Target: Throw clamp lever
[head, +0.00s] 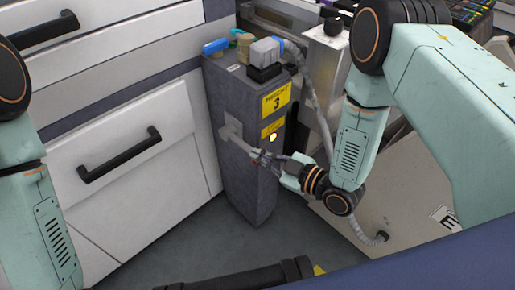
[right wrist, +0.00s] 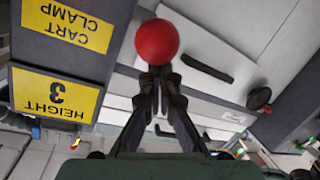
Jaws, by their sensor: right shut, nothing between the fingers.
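The grey post (head: 240,150) stands in front of the drawers with yellow labels. The cart clamp label (right wrist: 66,22) reads upside down in the right wrist view. A round red knob (right wrist: 157,41) shows just beyond the tips of my right gripper (right wrist: 159,78) in the right wrist view. Its fingers are together with nothing between them; I cannot tell whether they touch the knob. The lever's shaft is hidden behind the knob there. My left gripper is out of the head view.
White drawers with black handles (head: 119,154) stand left of the post. Open floor (head: 190,250) lies in front.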

